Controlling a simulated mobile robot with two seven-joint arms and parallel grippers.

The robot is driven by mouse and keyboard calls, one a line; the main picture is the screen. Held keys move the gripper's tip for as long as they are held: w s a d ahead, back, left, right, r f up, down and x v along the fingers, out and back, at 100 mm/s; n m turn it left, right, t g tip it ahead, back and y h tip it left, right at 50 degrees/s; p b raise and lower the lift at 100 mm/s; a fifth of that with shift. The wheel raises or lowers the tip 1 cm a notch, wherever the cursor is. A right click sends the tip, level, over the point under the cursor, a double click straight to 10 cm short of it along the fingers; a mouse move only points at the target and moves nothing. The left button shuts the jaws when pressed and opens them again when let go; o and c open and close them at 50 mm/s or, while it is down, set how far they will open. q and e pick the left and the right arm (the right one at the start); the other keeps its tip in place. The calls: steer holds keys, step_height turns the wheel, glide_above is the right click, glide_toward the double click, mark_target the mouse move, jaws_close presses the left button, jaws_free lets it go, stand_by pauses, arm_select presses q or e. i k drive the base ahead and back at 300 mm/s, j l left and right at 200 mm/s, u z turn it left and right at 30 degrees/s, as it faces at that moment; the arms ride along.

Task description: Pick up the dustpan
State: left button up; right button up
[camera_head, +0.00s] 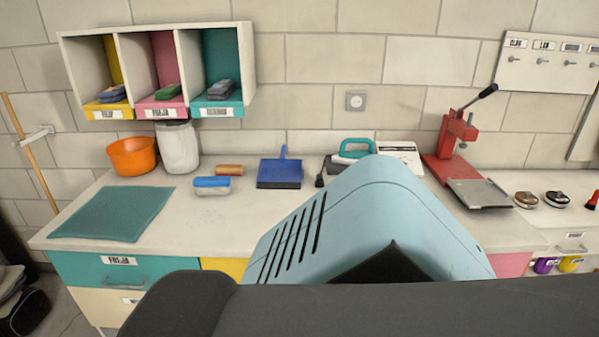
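The blue dustpan (280,172) lies on the white counter near the wall, left of the picture's middle. Its short handle points up toward the wall. Its pan is fully in sight and nothing touches it that I can see. Neither of my grippers is in view. Large light blue and dark grey parts close to the camera hide the front middle of the counter.
An iron (355,150) and red press (455,135) stand right.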

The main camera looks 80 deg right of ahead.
mark_target(280, 173)
steer(key=z, duration=2.5)
steer(key=i+j, duration=0.1)
steer(key=j, duration=0.35)
steer(key=i+j, duration=0.1)
steer(key=j, duration=0.8)
steer(key=i+j, duration=0.15)
steer(key=j, duration=0.3)
steer(key=z, duration=1.5)
